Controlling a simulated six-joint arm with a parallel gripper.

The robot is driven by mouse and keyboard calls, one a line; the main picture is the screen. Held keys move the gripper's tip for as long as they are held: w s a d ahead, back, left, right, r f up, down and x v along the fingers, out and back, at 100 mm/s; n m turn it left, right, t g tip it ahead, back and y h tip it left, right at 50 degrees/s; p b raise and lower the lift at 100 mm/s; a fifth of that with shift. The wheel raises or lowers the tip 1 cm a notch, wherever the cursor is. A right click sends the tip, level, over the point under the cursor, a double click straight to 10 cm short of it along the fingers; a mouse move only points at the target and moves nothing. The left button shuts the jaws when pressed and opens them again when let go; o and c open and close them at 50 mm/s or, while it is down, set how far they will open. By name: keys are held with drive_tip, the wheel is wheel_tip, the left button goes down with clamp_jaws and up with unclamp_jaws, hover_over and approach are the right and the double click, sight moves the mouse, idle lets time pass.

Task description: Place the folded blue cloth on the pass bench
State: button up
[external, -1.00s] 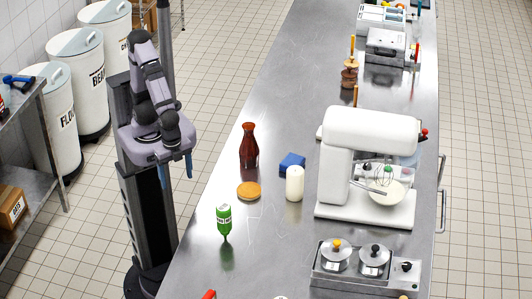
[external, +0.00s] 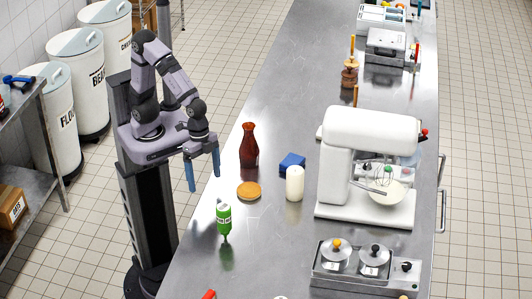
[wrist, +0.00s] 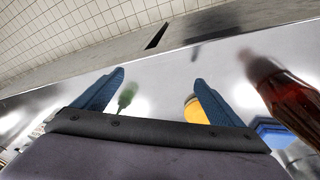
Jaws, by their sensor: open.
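The folded blue cloth (external: 291,162) lies on the steel pass bench (external: 262,230), behind the white candle-like cylinder and right of the red-brown bottle. In the wrist view a blue patch of the cloth (wrist: 270,128) shows at the lower right, partly hidden by the bottle and my finger. My gripper (external: 203,170) is open and empty, with its blue fingers pointing down at the bench's left edge. It is left of the bottle and well apart from the cloth. The two fingers also show spread in the wrist view (wrist: 158,95).
The red-brown bottle (external: 249,146) stands between my gripper and the cloth. A round tan disc (external: 249,190), a green bottle (external: 224,218) and a white cylinder (external: 295,184) are nearby. A white mixer (external: 368,150) stands to the right. Bare bench lies around the green bottle.

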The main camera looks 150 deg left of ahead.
drive_tip(key=w+a+r+n+t+y, duration=0.1)
drive_tip(key=a+r+n, duration=0.15)
drive_tip(key=a, duration=0.75)
drive_tip(key=w+a+r+n+t+y+p, duration=0.15)
drive_tip(key=a+r, duration=0.25)
drive_tip(key=a, duration=0.5)
drive_tip(key=w+a+r+n+t+y, duration=0.1)
drive_tip(key=w+a+r+n+t, duration=0.15)
drive_tip(key=a, duration=0.75)
drive_tip(key=s+a+r+n+y, duration=0.35)
drive_tip(key=s+a, duration=0.35)
drive_tip(key=a, duration=0.4)
drive_tip(key=n+t+h+b, duration=0.2)
drive_tip(key=n+t+h, duration=0.3)
drive_tip(key=n, duration=1.3)
approach(292, 160)
drive_tip(key=shift+s+a+g+h, duration=0.2)
drive_tip(key=shift+s+g+h, duration=0.1)
drive_tip(key=shift+s+g, duration=0.3)
drive_tip(key=n, duration=0.1)
drive_tip(key=n+t, duration=0.1)
drive_tip(key=n, duration=0.1)
drive_tip(key=shift+s+d+f+n+b, duration=0.1)
drive_tip(key=shift+s+n+b, duration=0.2)
drive_tip(key=shift+b, duration=0.05)
drive_tip(key=shift+s+n+t, duration=0.15)
drive_tip(key=shift+n+t, duration=0.45)
drive_tip(key=shift+n, duration=0.2)
drive_tip(key=shift+p+x, duration=1.4)
drive_tip(key=shift+x, duration=4.6)
